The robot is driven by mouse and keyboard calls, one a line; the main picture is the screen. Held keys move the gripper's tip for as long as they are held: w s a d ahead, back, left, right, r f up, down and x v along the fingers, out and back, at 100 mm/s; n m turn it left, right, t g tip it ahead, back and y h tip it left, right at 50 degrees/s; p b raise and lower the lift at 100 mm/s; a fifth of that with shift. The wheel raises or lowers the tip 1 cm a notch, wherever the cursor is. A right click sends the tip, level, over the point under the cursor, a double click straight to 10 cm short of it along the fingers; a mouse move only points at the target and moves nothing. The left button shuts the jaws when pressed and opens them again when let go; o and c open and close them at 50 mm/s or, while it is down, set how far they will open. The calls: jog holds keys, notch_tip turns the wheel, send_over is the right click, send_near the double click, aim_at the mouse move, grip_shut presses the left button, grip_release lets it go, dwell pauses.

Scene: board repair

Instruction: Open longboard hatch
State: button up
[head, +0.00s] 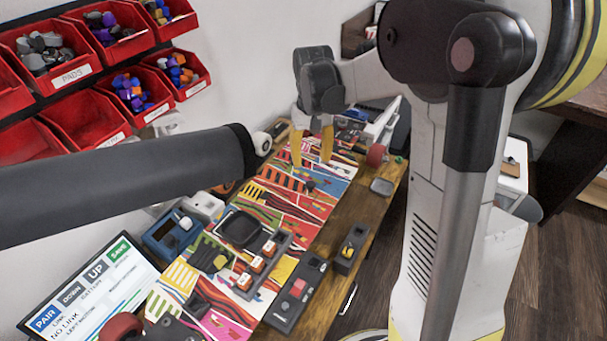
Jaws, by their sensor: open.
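The longboard (320,205), with a bright multicoloured deck, lies along the wooden bench from the lower left to the back. A red wheel (376,155) shows by its far end. A dark, rounded square piece (240,228) sits on the middle of the deck; I cannot tell whether it is the hatch. My gripper (311,152) is over the far part of the deck, pointing down. Its two yellow fingers are apart, with nothing seen between them. I cannot tell how high the tips are above the deck. My dark arm link hides part of the bench's left side.
A blue device (172,233) and a screen (88,298) stand left. Red bins (92,125) hang on the wall.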

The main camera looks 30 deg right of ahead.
aim_at(311, 183)
notch_tip(311, 183, down, 10)
jog(key=b, duration=0.3)
jog(key=shift+r+b, duration=0.2)
jog(key=shift+b, duration=0.1)
jog(key=shift+r, duration=0.1)
grip_shut()
